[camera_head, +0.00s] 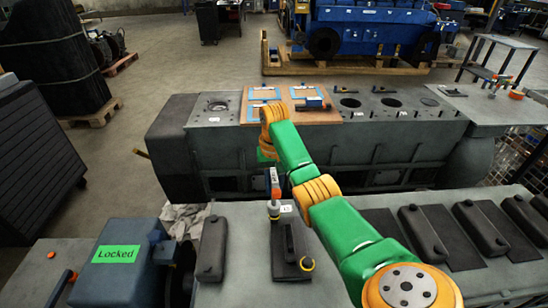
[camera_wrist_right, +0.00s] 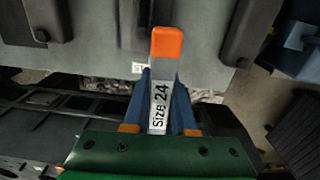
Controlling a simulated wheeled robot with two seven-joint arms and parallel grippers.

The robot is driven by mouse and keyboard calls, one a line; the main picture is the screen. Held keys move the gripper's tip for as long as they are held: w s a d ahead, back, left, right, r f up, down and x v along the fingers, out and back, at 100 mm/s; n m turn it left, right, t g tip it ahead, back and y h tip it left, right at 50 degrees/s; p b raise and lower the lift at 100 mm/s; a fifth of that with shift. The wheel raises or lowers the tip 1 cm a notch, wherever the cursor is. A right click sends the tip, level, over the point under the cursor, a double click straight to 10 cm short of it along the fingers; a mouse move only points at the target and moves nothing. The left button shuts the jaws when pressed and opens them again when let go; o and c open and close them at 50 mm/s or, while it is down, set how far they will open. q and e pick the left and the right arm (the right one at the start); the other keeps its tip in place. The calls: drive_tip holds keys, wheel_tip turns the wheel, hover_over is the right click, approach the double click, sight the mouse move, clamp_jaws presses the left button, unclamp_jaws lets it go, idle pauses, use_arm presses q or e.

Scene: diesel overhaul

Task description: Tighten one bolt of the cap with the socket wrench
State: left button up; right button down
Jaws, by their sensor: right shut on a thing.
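The socket wrench (camera_wrist_right: 160,97) has a pale handle marked "SIZE 24" and an orange end. My right gripper (camera_wrist_right: 162,80) is shut on it, with a blue finger on each side. In the head view the wrench (camera_head: 275,190) shows below my right arm, over the far end of the dark cap (camera_head: 288,245) on the grey engine top. A grey upright piece stands under the orange part; I cannot tell whether the wrench touches it. My left gripper is not in view.
Several dark covers (camera_head: 428,232) line the engine top to the right, and one stands left of the cap. A blue box with a green "Locked" sign (camera_head: 116,250) is at the lower left. A wooden board (camera_head: 317,116) with tools lies on the engine block behind.

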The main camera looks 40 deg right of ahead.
drive_tip(key=n, duration=0.3)
drive_tip(key=shift+d+n, duration=0.1)
drive_tip(key=shift+n, duration=0.3)
drive_tip(key=n, duration=0.3)
drive_tip(key=shift+n, duration=0.4)
drive_tip(key=n, duration=0.7)
drive_tip(key=shift+d, duration=0.1)
drive_tip(key=n, duration=0.3)
drive_tip(key=shift+w+n, duration=0.1)
drive_tip(key=shift+n, duration=0.3)
drive_tip(key=n, duration=0.3)
drive_tip(key=shift+d+n, duration=0.1)
drive_tip(key=shift+n, duration=0.2)
drive_tip(key=n, duration=0.8)
drive_tip(key=shift+w, duration=0.1)
